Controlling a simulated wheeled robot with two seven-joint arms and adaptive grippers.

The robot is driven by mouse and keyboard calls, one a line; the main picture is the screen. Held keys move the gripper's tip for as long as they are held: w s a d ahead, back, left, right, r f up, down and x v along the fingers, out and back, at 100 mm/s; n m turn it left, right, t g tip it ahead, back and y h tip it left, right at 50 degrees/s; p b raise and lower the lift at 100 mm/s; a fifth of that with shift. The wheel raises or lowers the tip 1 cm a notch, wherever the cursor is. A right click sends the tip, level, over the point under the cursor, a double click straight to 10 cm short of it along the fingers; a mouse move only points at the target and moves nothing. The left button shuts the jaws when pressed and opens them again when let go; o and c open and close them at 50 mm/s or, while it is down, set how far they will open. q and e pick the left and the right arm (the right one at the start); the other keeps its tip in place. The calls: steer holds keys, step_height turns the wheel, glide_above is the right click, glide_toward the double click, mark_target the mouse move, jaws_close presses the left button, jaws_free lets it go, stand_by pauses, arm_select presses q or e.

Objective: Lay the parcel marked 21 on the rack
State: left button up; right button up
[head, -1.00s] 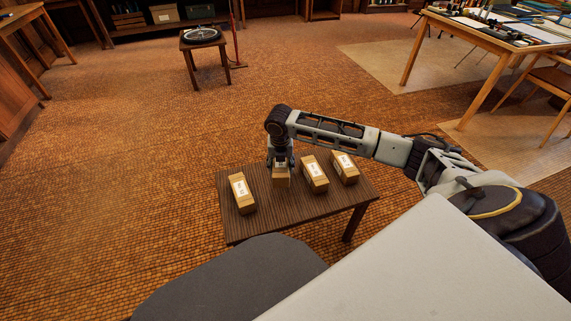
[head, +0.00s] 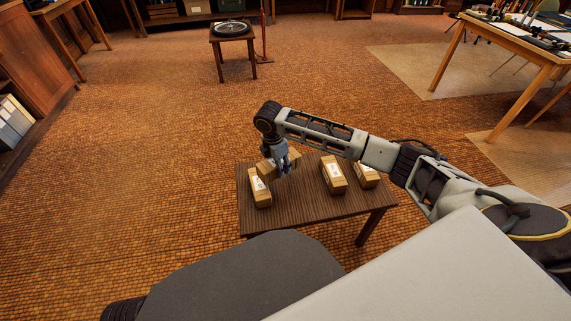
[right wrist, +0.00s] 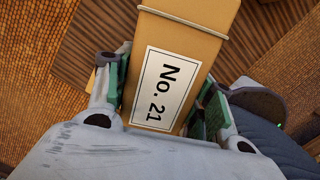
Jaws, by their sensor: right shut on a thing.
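My right gripper (head: 281,166) is shut on a brown parcel (head: 267,169). In the right wrist view the held parcel (right wrist: 178,70) has a white label reading "No. 21" and a pale cord, with green-padded fingers on both sides. It appears raised above the dark slatted table (head: 300,212), turned at an angle close to another parcel (head: 260,193); whether they touch I cannot tell. A round dark-rimmed item (head: 232,28) lies on a small stool at the back; whether it is the rack is unclear. My left gripper is out of view.
A red pole (head: 264,30) stands beside the stool (head: 234,45). A cluttered drafting table (head: 510,48) is at right. Open floor lies between.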

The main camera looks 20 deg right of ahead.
mark_target(265, 162)
steer(key=a+m, duration=0.3)
steer(key=w+a+r+m, duration=0.1)
steer(key=m, duration=0.1)
steer(key=shift+a+g, duration=0.3)
steer(key=a+m, duration=0.2)
steer(key=a+r+m, duration=0.1)
steer(key=a+m, duration=0.1)
steer(key=m, duration=0.1)
steer(key=shift+w+a+g, duration=0.15)
steer(key=shift+a+g, duration=0.05)
steer(key=shift+g, duration=0.1)
steer(key=a+r+m+y, duration=0.1)
steer(key=a+r+m, duration=0.2)
steer(key=a+m, duration=0.5)
steer(key=shift+m, duration=0.9)
